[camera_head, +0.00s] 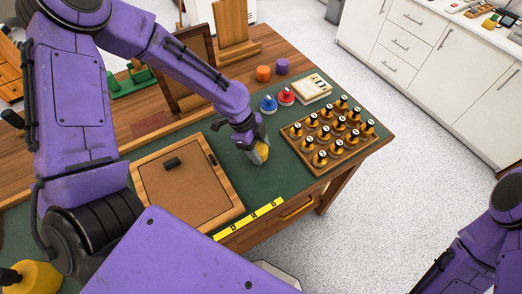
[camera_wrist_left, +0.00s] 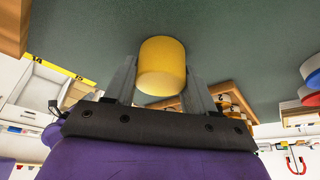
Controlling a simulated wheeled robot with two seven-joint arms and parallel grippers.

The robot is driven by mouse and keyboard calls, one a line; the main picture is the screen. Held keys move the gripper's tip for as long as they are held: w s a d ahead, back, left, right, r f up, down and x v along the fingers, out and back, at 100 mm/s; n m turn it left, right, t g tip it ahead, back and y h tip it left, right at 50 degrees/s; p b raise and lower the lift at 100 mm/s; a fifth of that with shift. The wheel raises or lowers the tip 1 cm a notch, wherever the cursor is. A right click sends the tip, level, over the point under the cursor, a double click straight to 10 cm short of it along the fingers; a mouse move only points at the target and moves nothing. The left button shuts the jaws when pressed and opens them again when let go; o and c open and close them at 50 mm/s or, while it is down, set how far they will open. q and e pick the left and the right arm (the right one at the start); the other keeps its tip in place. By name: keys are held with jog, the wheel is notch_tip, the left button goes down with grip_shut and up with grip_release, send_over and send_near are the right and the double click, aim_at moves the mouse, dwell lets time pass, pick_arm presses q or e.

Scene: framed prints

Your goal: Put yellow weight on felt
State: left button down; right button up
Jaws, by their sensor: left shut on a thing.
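The yellow weight (camera_head: 263,152) is a small cylinder held between the fingertips of my left gripper (camera_head: 259,150). It also shows in the left wrist view (camera_wrist_left: 162,66), with a grey finger on each side. The weight is over or on the green felt-like top (camera_head: 226,172) of the workbench; I cannot tell whether it touches. It is right of the wooden frame and left of the block of knobs. Part of my right arm shows at the lower right of the head view, but its gripper is out of view.
A wooden frame with a brown panel (camera_head: 185,195) lies to the left, a small black piece (camera_head: 172,162) on it. A wooden block (camera_head: 342,150) with several black-knobbed pieces stands right. Blue (camera_head: 268,104) and red (camera_head: 286,96) round items sit behind. A yellow ruler (camera_head: 250,219) lies along the front edge.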

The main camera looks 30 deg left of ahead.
pick_arm(q)
jog(key=shift+s, duration=0.1)
jog(key=shift+c, duration=1.9)
grip_release()
jog(key=shift+f, duration=0.1)
jog(key=v, duration=1.2)
jog(key=shift+b, duration=0.3)
